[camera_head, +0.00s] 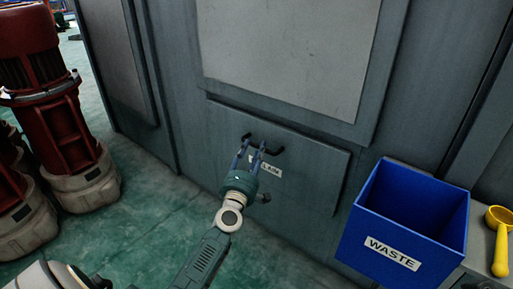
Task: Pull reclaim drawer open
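The reclaim drawer (315,165) is a grey-green front panel low in a large cabinet, and it looks closed, close to flush with the cabinet face. Its black bar handle (278,151) sits above a white label (270,171) that my gripper partly hides. My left gripper (254,146) is at the handle, its two fingers apart with a visible gap between them. The fingertips overlap the handle in the picture; I cannot tell whether they touch it. My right gripper is not in view.
A blue bin (400,240) marked WASTE stands at the right, near the drawer's right end. A yellow scoop (501,240) lies beside it on a grey surface. Red motor-like units (60,120) stand at the left. Green floor (150,215) in front of the cabinet is clear.

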